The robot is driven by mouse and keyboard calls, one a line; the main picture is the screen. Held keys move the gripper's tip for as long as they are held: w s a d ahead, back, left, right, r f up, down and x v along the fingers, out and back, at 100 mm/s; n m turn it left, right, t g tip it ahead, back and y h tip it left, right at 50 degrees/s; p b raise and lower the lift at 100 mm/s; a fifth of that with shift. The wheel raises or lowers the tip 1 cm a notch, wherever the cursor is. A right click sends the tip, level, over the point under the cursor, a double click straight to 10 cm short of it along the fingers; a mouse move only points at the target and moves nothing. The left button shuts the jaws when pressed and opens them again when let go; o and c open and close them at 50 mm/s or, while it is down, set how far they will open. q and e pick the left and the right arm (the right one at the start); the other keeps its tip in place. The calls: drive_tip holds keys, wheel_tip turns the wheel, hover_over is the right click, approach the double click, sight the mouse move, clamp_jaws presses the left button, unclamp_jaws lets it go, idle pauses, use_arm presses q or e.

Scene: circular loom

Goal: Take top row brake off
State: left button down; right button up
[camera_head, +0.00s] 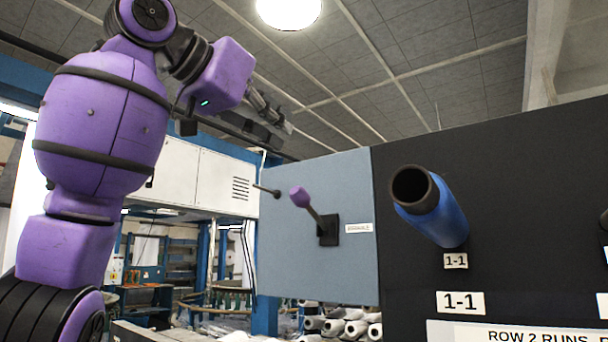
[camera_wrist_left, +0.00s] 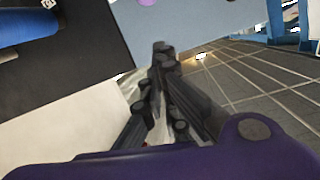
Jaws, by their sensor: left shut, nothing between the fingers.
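A lever with a purple knob (camera_head: 300,197) sticks out of a black base plate (camera_head: 328,230) on the blue-grey side panel (camera_head: 280,255), beside a small label too small to read. The lever tilts up and to the left. My left gripper (camera_head: 284,124) is above the panel, apart from the lever, and points right. In the left wrist view the gripper (camera_wrist_left: 161,48) has its fingers together with nothing between them. A purple spot, probably the knob, shows at the top edge of that view (camera_wrist_left: 147,2). My right gripper is in neither view.
A blue tube (camera_head: 436,215) labelled 1-1 juts from the dark panel (camera_head: 500,170) at the right. A thin dark rod (camera_head: 266,191) stands at the panel's left edge. White cabinets (camera_head: 200,180) and blue frames are behind.

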use_arm(q)
drive_tip(key=shift+s, duration=0.65)
hover_over(303, 189)
wheel_tip(303, 189, down, 4)
drive_tip(key=shift+f, duration=0.45)
drive_tip(key=shift+d, duration=0.15)
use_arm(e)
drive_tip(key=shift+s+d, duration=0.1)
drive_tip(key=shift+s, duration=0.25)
use_arm(q)
drive_tip(key=shift+f, duration=0.1)
